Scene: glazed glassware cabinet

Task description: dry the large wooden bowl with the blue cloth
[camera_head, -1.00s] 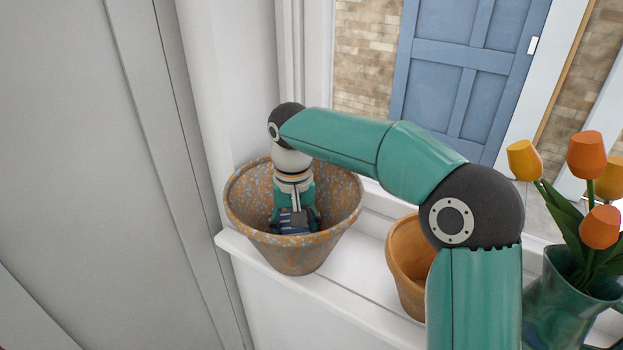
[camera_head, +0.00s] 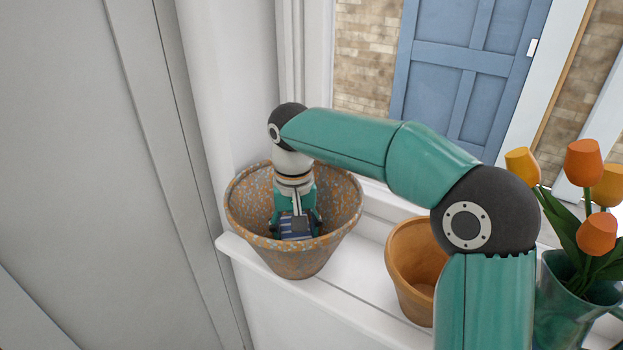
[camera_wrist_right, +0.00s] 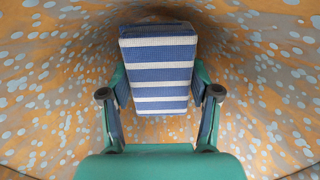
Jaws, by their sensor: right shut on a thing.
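The large bowl (camera_head: 253,205) has a speckled orange, brown and grey-blue surface and stands upright on the white sill. My right gripper (camera_head: 297,226) reaches down inside it, shut on the blue cloth (camera_head: 298,236). The cloth has blue and white stripes and is folded into a block. In the right wrist view the cloth (camera_wrist_right: 158,72) sits between the two fingers, with the bowl's speckled inner wall (camera_wrist_right: 265,100) all around. Whether the cloth touches the wall is hard to tell. My left gripper is not in view.
A smaller plain orange-brown bowl (camera_head: 405,270) stands to the right on the white sill (camera_head: 345,305), partly behind my right arm. A teal vase (camera_head: 570,310) with orange and yellow tulips (camera_head: 583,163) stands farther right. A window frame is behind, a grey-white panel at left.

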